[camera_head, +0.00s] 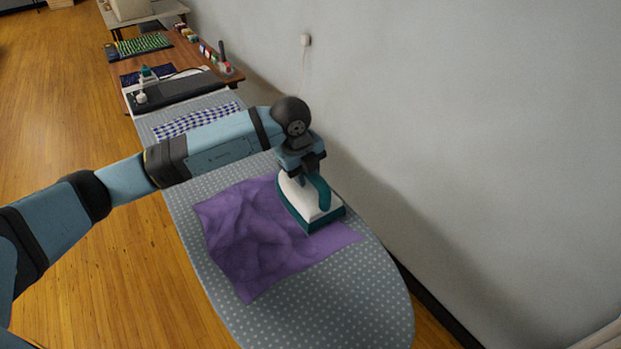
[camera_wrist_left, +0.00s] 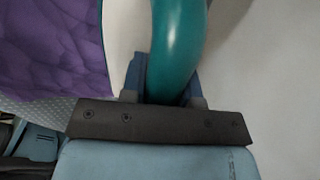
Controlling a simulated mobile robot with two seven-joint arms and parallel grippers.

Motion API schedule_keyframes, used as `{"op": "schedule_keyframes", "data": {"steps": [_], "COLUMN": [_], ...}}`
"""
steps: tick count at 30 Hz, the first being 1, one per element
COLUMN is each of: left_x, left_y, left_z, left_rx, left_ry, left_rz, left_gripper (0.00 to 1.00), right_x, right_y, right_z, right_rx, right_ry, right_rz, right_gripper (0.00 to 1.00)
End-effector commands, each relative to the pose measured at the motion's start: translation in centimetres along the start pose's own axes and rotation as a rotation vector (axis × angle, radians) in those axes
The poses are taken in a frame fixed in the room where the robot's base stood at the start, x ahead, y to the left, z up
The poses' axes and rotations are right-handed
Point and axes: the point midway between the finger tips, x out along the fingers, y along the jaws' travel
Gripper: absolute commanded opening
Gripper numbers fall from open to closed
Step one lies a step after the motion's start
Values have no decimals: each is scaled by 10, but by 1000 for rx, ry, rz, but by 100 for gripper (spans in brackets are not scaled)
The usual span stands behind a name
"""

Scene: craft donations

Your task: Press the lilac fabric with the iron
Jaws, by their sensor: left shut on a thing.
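The lilac fabric (camera_head: 262,232) lies spread on the ironing board, with wrinkles over its left and middle parts. It also shows at the left of the left wrist view (camera_wrist_left: 52,45). The white and teal iron (camera_head: 306,201) stands over the fabric's right side, its sole seemingly flat on or very near the cloth; I cannot tell which. My left gripper (camera_head: 302,162) is above the iron and shut on its teal handle, which fills the middle of the left wrist view (camera_wrist_left: 176,50). My right gripper is not in view.
The dotted grey ironing board (camera_head: 330,300) runs along the grey wall (camera_head: 480,120) on the right. A blue checked cloth (camera_head: 196,120) lies farther back on it. Beyond stands a brown table (camera_head: 190,62) with several items. Wooden floor is open at left.

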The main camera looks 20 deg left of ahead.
Motion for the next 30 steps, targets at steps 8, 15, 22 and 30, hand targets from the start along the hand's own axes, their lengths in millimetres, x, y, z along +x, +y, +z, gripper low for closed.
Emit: {"op": "schedule_keyframes", "data": {"steps": [8, 15, 22, 30], "left_x": [1, 1, 2, 2], "left_y": [1, 0, 1, 1], "left_z": [25, 45, 65, 88], "left_rx": [-2, -3, -2, -3], "left_ry": [-2, -1, -2, -1], "left_rz": [2, 1, 0, 0], "left_gripper": [0, 0, 0, 0], "right_x": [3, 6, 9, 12], "right_y": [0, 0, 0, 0], "right_z": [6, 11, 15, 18], "right_rx": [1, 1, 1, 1], "right_ry": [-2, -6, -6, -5], "right_rz": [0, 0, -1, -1], "right_gripper": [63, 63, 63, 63]}}
